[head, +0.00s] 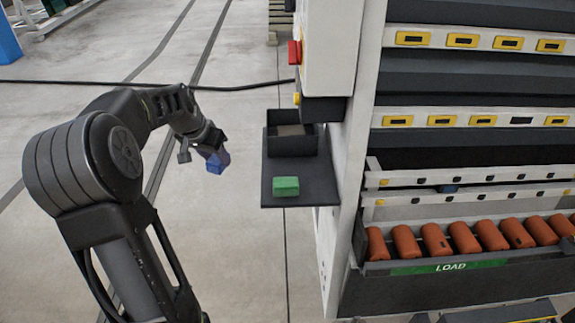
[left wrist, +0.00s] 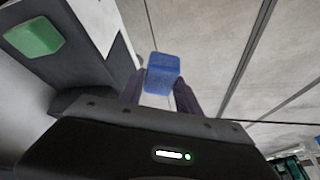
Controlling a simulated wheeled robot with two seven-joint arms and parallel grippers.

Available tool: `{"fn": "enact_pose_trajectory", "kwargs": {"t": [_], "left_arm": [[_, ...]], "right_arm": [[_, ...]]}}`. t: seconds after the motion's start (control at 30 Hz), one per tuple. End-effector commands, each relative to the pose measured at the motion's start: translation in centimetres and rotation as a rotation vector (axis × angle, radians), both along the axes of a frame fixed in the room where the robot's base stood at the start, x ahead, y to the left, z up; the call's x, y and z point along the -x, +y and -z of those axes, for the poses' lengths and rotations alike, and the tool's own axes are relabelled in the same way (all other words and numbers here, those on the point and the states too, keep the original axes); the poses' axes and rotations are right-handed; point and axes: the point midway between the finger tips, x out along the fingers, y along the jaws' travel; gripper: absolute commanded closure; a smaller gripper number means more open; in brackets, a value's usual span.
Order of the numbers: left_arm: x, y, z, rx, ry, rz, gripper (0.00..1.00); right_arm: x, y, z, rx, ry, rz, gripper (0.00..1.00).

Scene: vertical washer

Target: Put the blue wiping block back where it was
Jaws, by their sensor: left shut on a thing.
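The blue wiping block (head: 215,163) is held in the fingers of my left gripper (head: 207,152), in the air to the left of the dark side shelf (head: 250,190). In the left wrist view the blue block (left wrist: 164,73) sits between the two fingertips of the left gripper (left wrist: 160,90). A green block (head: 286,186) lies on the front part of the shelf, and it also shows in the left wrist view (left wrist: 34,37). Behind it on the shelf stands a dark open box (head: 292,146) with a brownish-grey inside. My right gripper is not clearly in view.
The washer's white cabinet wall (head: 345,160) stands right of the shelf, with a red switch (head: 294,53) above. A load tray (head: 430,287) holds several orange cylinders (head: 463,238). A black cable (head: 240,87) crosses the floor. Open floor lies left of the shelf.

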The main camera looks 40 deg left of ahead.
Motion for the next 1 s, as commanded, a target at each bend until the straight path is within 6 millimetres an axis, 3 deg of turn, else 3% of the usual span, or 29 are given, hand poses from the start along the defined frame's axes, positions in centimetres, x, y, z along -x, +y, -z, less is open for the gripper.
{"fn": "enact_pose_trajectory", "kwargs": {"t": [0.27, 0.47, 0.7, 0.83, 1.0], "left_arm": [[-0.4, -0.6, 0.0, 0.000, 0.000, 0.003, 1.00], [-2.7, -3.6, 0.0, 0.001, 0.001, 0.007, 1.00], [-6.5, -8.6, 0.0, 0.001, 0.000, 0.007, 1.00], [-7.8, -10.2, 0.0, 0.000, 0.000, 0.002, 1.00], [-8.3, -10.8, 0.0, 0.000, 0.000, 0.001, 1.00]], "right_arm": [[0.0, 0.0, 0.0, 0.000, 0.000, 0.000, 0.64], [0.0, 0.0, -0.2, 0.000, 0.000, 0.000, 0.64], [0.0, 0.0, -0.2, 0.000, 0.000, 0.000, 0.64], [0.0, 0.0, -0.2, 0.000, 0.000, 0.000, 0.64], [0.0, 0.0, -0.2, 0.000, 0.000, 0.000, 0.64]]}}
